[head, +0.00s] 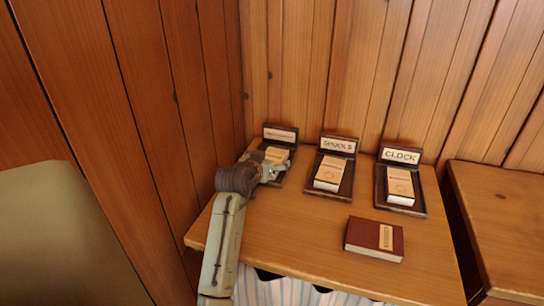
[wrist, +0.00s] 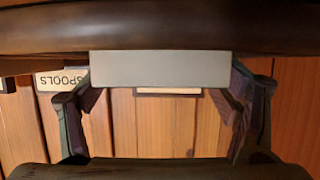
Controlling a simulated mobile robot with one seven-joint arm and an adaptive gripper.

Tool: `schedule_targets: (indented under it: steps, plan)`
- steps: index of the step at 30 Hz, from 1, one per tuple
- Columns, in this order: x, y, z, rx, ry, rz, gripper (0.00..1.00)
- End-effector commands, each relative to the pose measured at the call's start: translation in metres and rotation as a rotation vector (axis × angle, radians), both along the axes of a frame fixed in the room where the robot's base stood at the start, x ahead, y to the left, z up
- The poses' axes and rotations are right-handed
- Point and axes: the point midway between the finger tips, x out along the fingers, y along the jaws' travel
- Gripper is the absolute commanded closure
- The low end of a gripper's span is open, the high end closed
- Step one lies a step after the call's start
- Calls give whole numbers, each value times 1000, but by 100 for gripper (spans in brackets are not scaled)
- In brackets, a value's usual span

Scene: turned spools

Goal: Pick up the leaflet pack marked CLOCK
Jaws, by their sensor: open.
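The pack marked CLOCK (head: 400,186) is a pale box with an orange top. It leans in the dark stand (head: 419,207) on the right, below the CLOCK label (head: 401,155). My gripper (head: 273,171) is well to the left of it, at the front of the leftmost stand's pack (head: 277,154). In the wrist view my gripper (wrist: 160,97) has its fingers wide apart. A plain pale block (wrist: 160,68) shows between them, likely that left pack; I cannot tell whether the fingers touch it. The CLOCK pack is not in the wrist view.
The middle stand holds the SPOOLS pack (head: 328,173); its label (wrist: 62,79) also shows in the wrist view. A dark red book (head: 374,239) lies in front of the CLOCK stand. Plank walls close the back and left. Another wooden surface (head: 505,220) is at right.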

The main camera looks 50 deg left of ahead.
Motion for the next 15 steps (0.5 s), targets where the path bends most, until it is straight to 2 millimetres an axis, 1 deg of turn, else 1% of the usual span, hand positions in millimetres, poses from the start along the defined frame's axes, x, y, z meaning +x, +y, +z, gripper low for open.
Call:
schedule_targets:
  steps: [3, 15]
  plan:
    - [0, 0, 0, 0, 0, 0, 18]
    - [0, 0, 0, 0, 0, 0, 45]
